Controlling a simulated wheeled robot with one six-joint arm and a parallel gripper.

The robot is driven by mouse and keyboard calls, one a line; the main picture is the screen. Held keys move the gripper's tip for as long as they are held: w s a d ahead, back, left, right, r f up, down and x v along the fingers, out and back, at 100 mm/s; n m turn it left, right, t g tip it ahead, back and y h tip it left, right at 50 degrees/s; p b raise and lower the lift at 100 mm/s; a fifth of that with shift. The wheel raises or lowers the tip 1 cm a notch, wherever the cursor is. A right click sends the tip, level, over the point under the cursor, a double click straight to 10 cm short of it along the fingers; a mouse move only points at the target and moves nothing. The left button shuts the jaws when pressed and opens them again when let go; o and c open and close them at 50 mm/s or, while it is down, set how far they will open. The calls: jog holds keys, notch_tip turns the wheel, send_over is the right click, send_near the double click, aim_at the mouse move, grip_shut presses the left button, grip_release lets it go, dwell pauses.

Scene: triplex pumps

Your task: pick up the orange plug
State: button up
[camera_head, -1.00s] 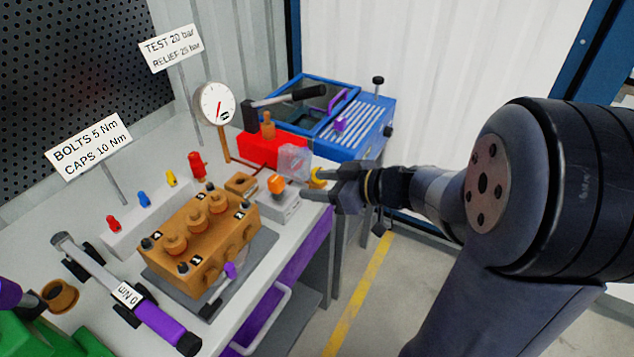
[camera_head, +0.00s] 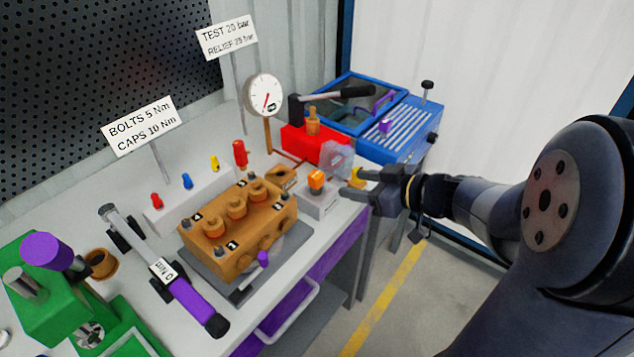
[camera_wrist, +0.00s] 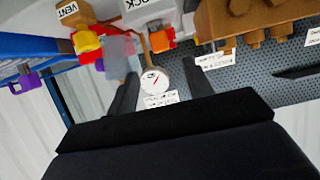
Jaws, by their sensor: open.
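The orange plug (camera_head: 316,180) sits upright on a small light-grey block (camera_head: 322,205) at the bench's right edge. In the wrist view the orange plug (camera_wrist: 160,40) is near the top, beyond and roughly between my fingers. My gripper (camera_head: 350,184) is open and empty, just right of the plug in the head view, apart from it. The wrist view shows my gripper (camera_wrist: 160,72) with its two dark fingers spread.
A clear block (camera_head: 336,158) and a yellow part (camera_head: 357,178) are close to the plug and fingers. The brown pump (camera_head: 238,228) is to the left. A red hand pump (camera_head: 315,143) and a blue tray (camera_head: 400,125) stand behind. A pressure gauge (camera_head: 263,95) rises at the back.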

aim_at(322, 177)
jog(key=shift+o, duration=0.4)
jog(key=shift+t+y, duration=0.3)
jog(key=shift+y, duration=0.1)
jog(key=b+x, duration=0.1)
jog(key=x, duration=0.5)
jog(key=shift+w+a, duration=0.2)
jog(key=shift+w, duration=0.15)
jog(key=shift+f+b+x, duration=0.2)
jog(key=shift+b+x, duration=0.05)
jog(key=shift+x, duration=1.1)
jog(key=shift+f+b+x, duration=0.2)
jog(key=shift+x, duration=1.15)
jog(key=shift+s, duration=0.2)
jog(key=shift+c, duration=0.3)
grip_shut()
